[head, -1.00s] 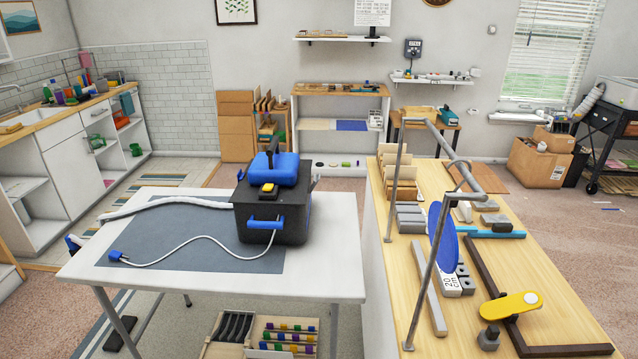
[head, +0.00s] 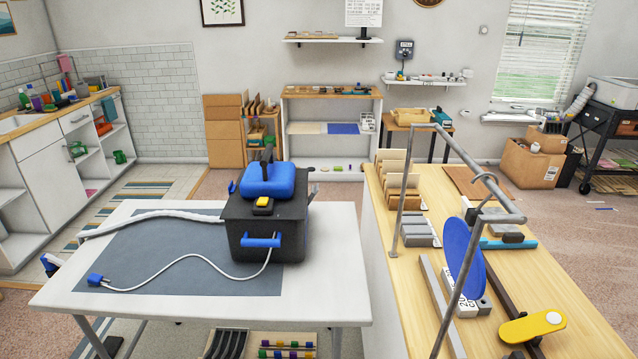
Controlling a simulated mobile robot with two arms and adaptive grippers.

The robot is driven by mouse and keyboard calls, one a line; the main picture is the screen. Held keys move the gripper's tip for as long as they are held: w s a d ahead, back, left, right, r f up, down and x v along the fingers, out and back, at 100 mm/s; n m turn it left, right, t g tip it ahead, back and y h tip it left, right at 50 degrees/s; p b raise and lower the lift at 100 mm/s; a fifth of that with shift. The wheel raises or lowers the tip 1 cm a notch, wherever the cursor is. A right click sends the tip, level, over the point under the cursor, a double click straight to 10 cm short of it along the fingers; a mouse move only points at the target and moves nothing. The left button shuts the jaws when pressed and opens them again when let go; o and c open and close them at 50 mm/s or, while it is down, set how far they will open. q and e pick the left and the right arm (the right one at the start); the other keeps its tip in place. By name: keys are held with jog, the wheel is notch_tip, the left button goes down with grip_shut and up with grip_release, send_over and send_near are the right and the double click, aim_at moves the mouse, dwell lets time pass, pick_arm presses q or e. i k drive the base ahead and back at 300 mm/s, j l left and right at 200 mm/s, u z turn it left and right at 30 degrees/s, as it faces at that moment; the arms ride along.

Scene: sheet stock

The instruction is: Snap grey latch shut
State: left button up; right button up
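A dark box-shaped machine (head: 290,235) with a blue top and carry handle (head: 268,178) stands on the grey mat (head: 150,262) of the white table. A small grey piece (head: 314,190), which looks like the grey latch, sticks up and outward at the right side of its lid. A small blue piece (head: 232,187) shows at the left side. A yellow switch (head: 264,201) and a blue front handle (head: 261,242) face me. Neither of my grippers is in view.
A pale hose (head: 150,218) and a white cord with a blue plug (head: 96,280) lie on the white table (head: 325,295). The wooden bench (head: 580,315) at right carries a grey pipe frame (head: 398,190), a blue disc (head: 463,258) and a yellow tool (head: 532,327).

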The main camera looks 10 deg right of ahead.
aim_at(314, 189)
jog(key=i+j+z, duration=0.2)
jog(key=i, duration=0.4)
jog(key=i+j+z, duration=0.2)
jog(key=i+j, duration=0.35)
jog(key=i, duration=0.05)
